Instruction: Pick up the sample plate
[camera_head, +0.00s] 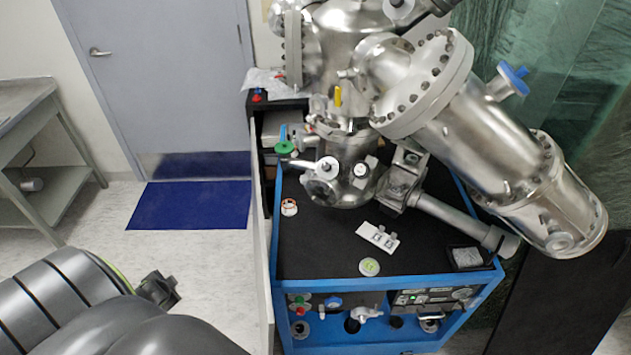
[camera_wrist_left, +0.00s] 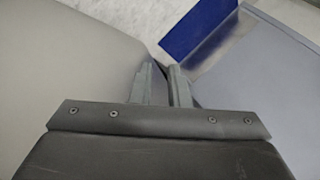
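A small white rectangular plate (camera_head: 377,238) with two small square pieces on it lies on the black top of the blue cart; it looks like the sample plate. My left gripper (camera_head: 160,288) is at the lower left in the head view, over the floor and well left of the cart. In the left wrist view its two fingers (camera_wrist_left: 163,85) stand a narrow gap apart with nothing between them. The plate does not show in the left wrist view. My right gripper is not in view.
The blue cart (camera_head: 385,290) carries a steel vacuum chamber (camera_head: 480,140) that overhangs behind and right of the plate. A round pale disc (camera_head: 370,267) and a small dark tray (camera_head: 466,257) lie nearby. A blue mat (camera_head: 190,205) and a bench (camera_head: 50,190) are left.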

